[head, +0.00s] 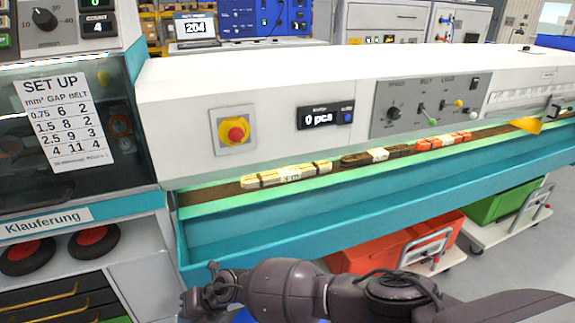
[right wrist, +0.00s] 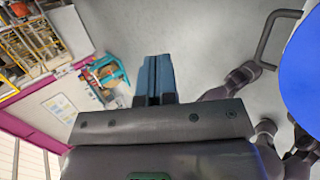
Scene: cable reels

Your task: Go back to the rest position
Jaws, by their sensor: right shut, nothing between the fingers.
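My right gripper (right wrist: 158,60) shows in the right wrist view with its two dark blue-grey fingers pressed together. Nothing is between them, and only floor and distant furniture lie beyond their tips. In the head view, my right arm reaches in from the lower right and lies across the bottom of the picture, in front of the machine's blue trough (head: 350,215). Its far end is near the lower left, where the fingers cannot be made out clearly. My left gripper is in neither view.
The long white machine (head: 280,95) crosses the head view. Bundles of cream (head: 287,174), dark (head: 375,156) and orange (head: 443,143) pieces lie along its belt. A red crate (head: 385,250) and a green crate (head: 500,203) stand on carts below. Open floor is at the right.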

